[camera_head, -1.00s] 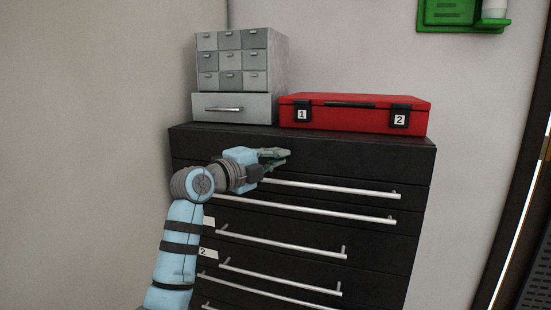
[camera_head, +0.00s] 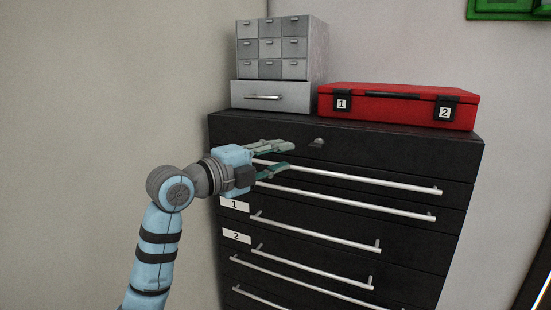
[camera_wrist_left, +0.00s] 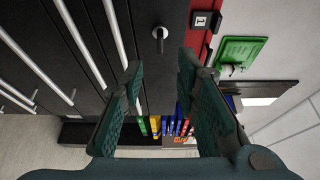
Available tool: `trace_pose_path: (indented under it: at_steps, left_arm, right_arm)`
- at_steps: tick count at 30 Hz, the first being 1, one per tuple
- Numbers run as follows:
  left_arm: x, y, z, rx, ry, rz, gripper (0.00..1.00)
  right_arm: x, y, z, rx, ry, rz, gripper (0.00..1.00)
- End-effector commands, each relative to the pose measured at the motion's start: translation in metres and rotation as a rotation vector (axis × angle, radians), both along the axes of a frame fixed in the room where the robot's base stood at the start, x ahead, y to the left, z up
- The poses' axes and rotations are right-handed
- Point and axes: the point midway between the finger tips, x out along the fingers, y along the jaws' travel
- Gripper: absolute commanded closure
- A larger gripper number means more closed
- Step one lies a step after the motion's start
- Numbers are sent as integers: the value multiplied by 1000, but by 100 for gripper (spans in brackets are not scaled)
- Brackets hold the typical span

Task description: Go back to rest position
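My left gripper (camera_head: 285,158) is in front of the upper part of a black drawer cabinet (camera_head: 400,150) in the head view. Its two fingers are spread with nothing between them. In the left wrist view the open fingers (camera_wrist_left: 163,95) frame part of the cabinet front, with the lock knob (camera_wrist_left: 160,38) beyond them. The knob also shows in the head view (camera_head: 317,142), just right of the fingertips. My right gripper is in neither view.
A red case (camera_head: 400,104) and a grey small-drawer unit (camera_head: 268,95) stand on the cabinet. Long bar handles (camera_head: 350,178) stick out from its front. A green wall holder (camera_head: 508,8) is at the upper right. Plain wall lies left of my arm.

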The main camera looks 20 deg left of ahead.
Motion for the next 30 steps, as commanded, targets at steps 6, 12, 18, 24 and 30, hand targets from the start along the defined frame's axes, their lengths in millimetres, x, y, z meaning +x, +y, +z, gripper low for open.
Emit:
trace_pose_path:
  at_steps: [6,12,18,24,30]
  left_arm:
    - [-9,3,0,0,1,-2,72]
    - [-9,4,0,0,1,-1,72]
    - [-7,2,-19,-21,46,7,72]
    - [-23,-9,-174,-230,428,131,72]
    - [-122,-9,-360,-565,900,475,72]
  right_arm:
    - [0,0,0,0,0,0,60]
    - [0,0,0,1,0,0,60]
    - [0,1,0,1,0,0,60]
    - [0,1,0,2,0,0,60]
    - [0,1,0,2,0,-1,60]
